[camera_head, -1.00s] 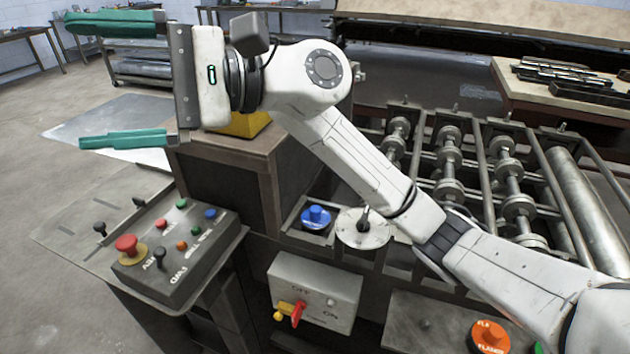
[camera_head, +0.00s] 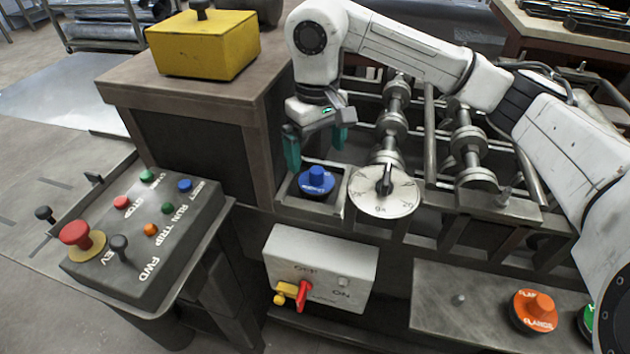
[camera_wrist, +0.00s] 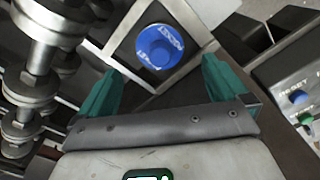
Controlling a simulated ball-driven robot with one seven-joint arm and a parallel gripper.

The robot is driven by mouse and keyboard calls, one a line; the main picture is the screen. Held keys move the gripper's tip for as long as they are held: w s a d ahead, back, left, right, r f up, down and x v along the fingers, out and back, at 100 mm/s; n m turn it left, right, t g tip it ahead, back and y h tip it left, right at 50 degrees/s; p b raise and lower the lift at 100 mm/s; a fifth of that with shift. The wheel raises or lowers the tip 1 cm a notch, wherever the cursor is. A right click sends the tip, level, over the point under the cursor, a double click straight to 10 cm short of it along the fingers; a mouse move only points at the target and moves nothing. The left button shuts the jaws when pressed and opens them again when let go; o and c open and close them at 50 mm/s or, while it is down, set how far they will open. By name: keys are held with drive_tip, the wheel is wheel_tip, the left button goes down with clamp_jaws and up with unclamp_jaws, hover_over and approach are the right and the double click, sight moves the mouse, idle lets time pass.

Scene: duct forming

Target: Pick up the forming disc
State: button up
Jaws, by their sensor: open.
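A blue forming disc (camera_head: 316,182) with a raised knob sits in a square metal-framed holder (camera_head: 340,205) left of the round dial. In the wrist view the blue disc (camera_wrist: 160,48) lies ahead of the fingers, a little left of the middle. My gripper (camera_head: 316,148) points down above the holder, its two green fingers apart and empty. In the wrist view my gripper (camera_wrist: 156,92) is open, with the disc beyond the fingertips and not touched. An orange disc (camera_head: 533,309) lies on a steel plate at the lower right, and part of a green disc (camera_head: 587,322) shows beside it.
A dial (camera_head: 384,191) stands right next to the holder. Forming rollers (camera_head: 466,140) lie behind it. A yellow box (camera_head: 203,45) rests on a cabinet at left. The button panel (camera_head: 145,240) and a switch box with red lever (camera_head: 320,268) are in front.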

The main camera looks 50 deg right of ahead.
sight(316, 170)
drive_tip(key=shift+f+p, duration=0.55)
drive_tip(key=shift+f, duration=2.6)
drive_tip(key=c, duration=1.3)
drive_tip(key=shift+r, duration=0.1)
